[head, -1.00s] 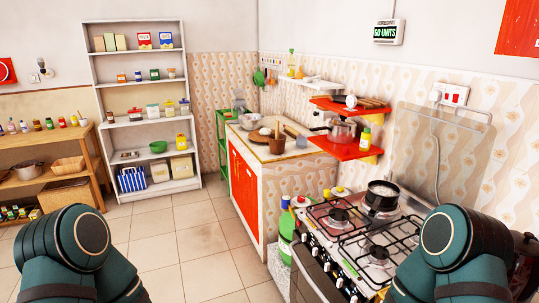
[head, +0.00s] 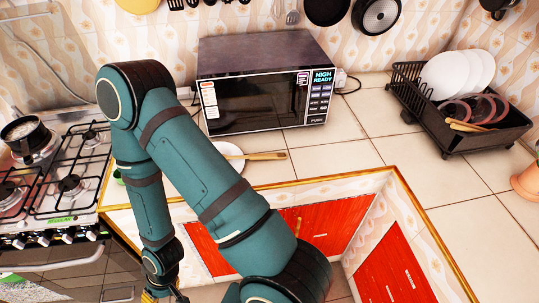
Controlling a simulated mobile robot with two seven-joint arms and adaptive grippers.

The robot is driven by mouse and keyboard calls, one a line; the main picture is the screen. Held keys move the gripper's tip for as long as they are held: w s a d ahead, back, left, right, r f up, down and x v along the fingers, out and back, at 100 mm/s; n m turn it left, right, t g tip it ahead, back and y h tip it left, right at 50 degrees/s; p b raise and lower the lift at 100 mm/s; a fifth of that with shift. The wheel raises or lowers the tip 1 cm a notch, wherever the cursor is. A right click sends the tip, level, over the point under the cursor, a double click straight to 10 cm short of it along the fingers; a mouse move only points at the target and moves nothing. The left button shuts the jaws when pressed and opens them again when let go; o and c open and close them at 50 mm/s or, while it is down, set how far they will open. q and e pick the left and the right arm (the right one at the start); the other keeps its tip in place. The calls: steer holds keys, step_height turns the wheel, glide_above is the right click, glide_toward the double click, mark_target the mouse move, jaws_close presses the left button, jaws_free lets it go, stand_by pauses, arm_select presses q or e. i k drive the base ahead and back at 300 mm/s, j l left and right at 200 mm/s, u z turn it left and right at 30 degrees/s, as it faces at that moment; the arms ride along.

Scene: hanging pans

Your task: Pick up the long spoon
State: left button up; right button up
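A long wooden utensil (head: 265,156), possibly the long spoon, lies on the counter with its left end over a white plate (head: 229,153) in front of the microwave. Other wooden utensils (head: 466,125) lie in the dish rack, and metal utensils (head: 286,12) hang on the back wall; I cannot tell which is the long spoon. My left arm rises in front of the counter, bends and hangs down. My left gripper (head: 161,296) is at the bottom edge, mostly cut off, well away from the plate. My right gripper is not in view.
A microwave (head: 265,83) stands at the back of the counter (head: 345,150). A black dish rack (head: 480,130) with white plates is at right. A gas stove (head: 60,185) with a pot (head: 28,137) is at left. Pans (head: 376,14) hang above.

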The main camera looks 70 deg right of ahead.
mark_target(278, 156)
steer(key=l+z, duration=0.2)
steer(key=z, duration=1.55)
steer(key=u, duration=1.35)
steer(key=z, duration=1.5)
